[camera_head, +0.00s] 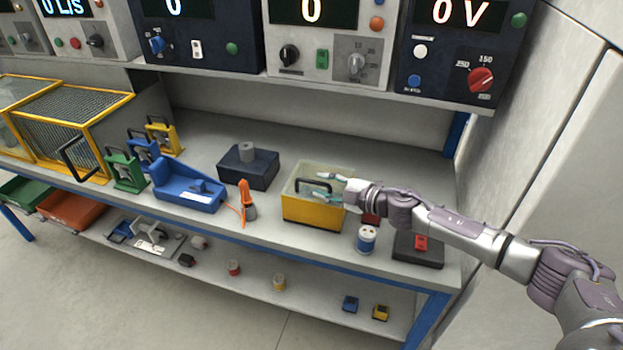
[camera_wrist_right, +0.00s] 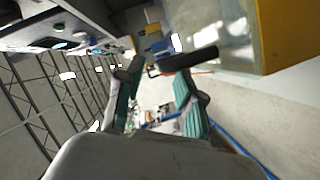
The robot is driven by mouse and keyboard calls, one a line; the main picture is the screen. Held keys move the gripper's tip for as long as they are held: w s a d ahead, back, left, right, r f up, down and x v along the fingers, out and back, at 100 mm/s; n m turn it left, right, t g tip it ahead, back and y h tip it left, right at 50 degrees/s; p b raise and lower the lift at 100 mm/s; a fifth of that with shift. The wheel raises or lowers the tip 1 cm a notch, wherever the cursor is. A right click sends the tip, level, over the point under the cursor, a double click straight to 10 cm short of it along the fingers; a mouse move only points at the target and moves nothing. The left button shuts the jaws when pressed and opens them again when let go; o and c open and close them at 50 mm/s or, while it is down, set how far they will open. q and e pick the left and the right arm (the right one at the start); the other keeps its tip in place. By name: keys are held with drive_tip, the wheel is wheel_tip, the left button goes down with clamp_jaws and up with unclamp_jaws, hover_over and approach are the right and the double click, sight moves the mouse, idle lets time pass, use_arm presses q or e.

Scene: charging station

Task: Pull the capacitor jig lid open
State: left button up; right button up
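The capacitor jig is a yellow box (camera_head: 312,212) with a clear lid (camera_head: 338,171) and a black handle (camera_head: 313,184), standing on the bench right of centre in the head view. The lid looks closed. My right gripper (camera_head: 325,186) reaches in from the right over the lid, its teal fingers spread and pointing at the handle. In the right wrist view, the dark handle (camera_wrist_right: 187,59) shows by the tips of the open fingers (camera_wrist_right: 160,78); I cannot tell whether they touch it. Nothing is gripped. My left gripper is not in view.
A blue-and-white spool (camera_head: 366,239) and a dark block with a red button (camera_head: 420,244) stand close right of the jig. An orange-tipped tool (camera_head: 246,200) and a dark blue box (camera_head: 248,168) stand left. An instrument shelf hangs above; a wall bounds the right.

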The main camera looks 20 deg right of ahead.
sight(317, 184)
drive_tip(key=shift+x, duration=2.15)
drive_tip(key=shift+c, duration=0.3)
clamp_jaws()
